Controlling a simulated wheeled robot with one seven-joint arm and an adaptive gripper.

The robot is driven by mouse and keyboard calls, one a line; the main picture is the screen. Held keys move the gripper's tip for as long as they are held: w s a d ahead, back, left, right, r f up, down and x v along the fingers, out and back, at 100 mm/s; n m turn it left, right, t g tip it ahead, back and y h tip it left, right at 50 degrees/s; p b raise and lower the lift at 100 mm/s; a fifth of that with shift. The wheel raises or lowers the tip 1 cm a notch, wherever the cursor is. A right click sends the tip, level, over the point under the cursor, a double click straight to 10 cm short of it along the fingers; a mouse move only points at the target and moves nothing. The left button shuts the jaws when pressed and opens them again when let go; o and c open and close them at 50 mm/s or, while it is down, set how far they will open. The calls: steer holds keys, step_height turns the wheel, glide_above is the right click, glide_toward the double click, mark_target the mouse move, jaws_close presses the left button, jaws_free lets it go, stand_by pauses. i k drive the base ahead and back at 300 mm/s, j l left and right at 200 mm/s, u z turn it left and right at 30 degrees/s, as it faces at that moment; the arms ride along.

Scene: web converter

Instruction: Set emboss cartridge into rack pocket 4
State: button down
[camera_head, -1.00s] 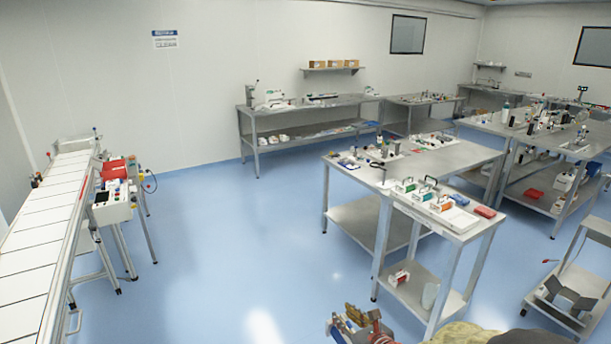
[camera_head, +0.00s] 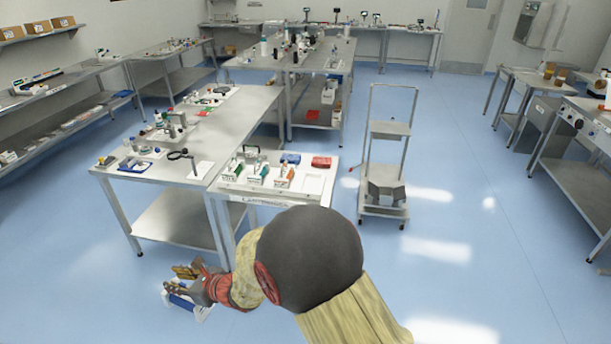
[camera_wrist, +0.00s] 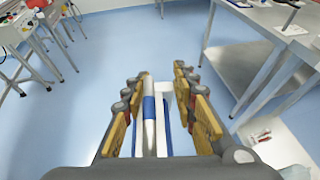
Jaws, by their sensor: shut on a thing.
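My gripper (camera_head: 190,285) is shut on a white and blue cartridge (camera_head: 180,302), held over the floor in front of the table. In the wrist view the cartridge (camera_wrist: 149,115) lies between the yellow-padded fingers of the gripper (camera_wrist: 162,85); its far side and any label are hidden. The white rack (camera_head: 312,190) sits on the table's near right end. Several cartridges (camera_head: 265,172) with dark handles, some with green or orange parts, stand in its left and middle. Its right part looks bare. Pocket numbers cannot be read.
A blue box (camera_head: 290,158) and a red box (camera_head: 321,162) sit at the rack's back edge. The steel table (camera_head: 215,130) carries small tools. A trolley (camera_head: 385,190) stands right of it. Floor (camera_head: 480,260) on the right is clear.

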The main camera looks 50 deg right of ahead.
mark_target(311, 186)
steer(key=i+j+z, duration=0.1)
steer(key=i+z, duration=0.2)
steer(key=z, duration=0.15)
steer(key=i+j+z, duration=0.2)
steer(key=z, duration=0.25)
steer(key=i+j+z, duration=0.3)
steer(key=z, duration=0.15)
steer(key=i+j+z, duration=0.2)
steer(key=j+z, duration=0.15)
steer(key=z, duration=0.15)
